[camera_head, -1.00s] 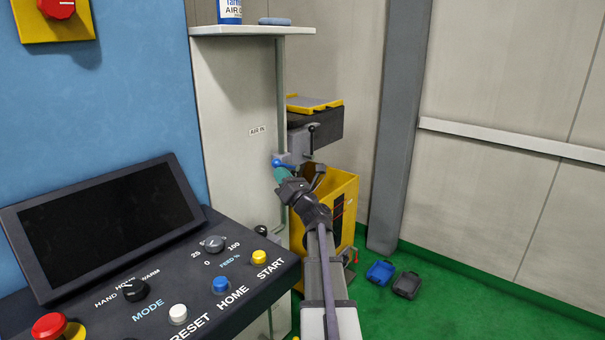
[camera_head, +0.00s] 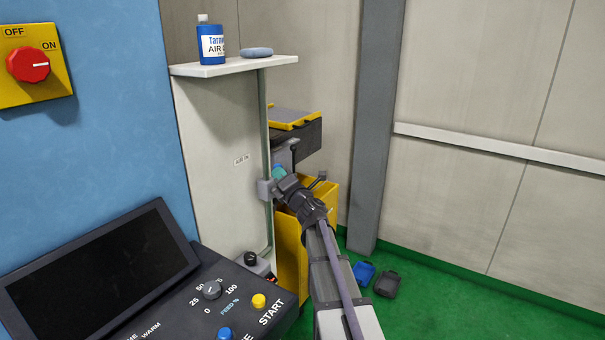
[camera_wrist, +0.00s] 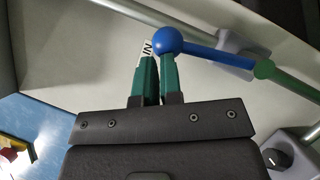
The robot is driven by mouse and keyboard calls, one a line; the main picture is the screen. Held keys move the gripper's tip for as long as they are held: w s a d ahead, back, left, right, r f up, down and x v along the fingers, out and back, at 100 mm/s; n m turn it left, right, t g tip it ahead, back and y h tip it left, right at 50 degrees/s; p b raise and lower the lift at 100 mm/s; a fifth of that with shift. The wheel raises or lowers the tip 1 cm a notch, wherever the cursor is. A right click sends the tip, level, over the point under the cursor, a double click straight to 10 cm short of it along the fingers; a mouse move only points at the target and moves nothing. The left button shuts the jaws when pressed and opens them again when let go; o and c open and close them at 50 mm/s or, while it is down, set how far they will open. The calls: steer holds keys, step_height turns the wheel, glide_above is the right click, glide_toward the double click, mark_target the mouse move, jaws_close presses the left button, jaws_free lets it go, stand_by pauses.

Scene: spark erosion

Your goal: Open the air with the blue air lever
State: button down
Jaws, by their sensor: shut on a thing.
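The blue air lever (camera_wrist: 215,54) has a round blue ball end and runs to a green joint on a thin pipe in the wrist view. My gripper (camera_wrist: 157,60) has green fingers, shut with the ball at their tips. The ball overlaps the tip of the right finger, and the exact grip is partly hidden. In the head view my gripper (camera_head: 279,172) is at the edge of the pale cabinet, just above and right of a grey block (camera_head: 265,188).
The "AIR IN" label (camera_head: 241,160) is on the cabinet, left of my gripper. A yellow bin (camera_head: 291,255) stands beneath my arm. A shelf (camera_head: 225,68) holds a blue bottle (camera_head: 211,42). The control panel (camera_head: 190,310) is at lower left. Green floor lies at right.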

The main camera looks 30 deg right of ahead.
steer(key=shift+w+d+r, duration=0.45)
steer(key=shift+w+d, duration=0.05)
steer(key=shift+d, duration=0.05)
steer(key=shift+r+p, duration=0.1)
steer(key=shift+p, duration=0.2)
steer(key=s+a, duration=0.2)
steer(key=s, duration=1.1)
steer(key=shift+a+f, duration=0.35)
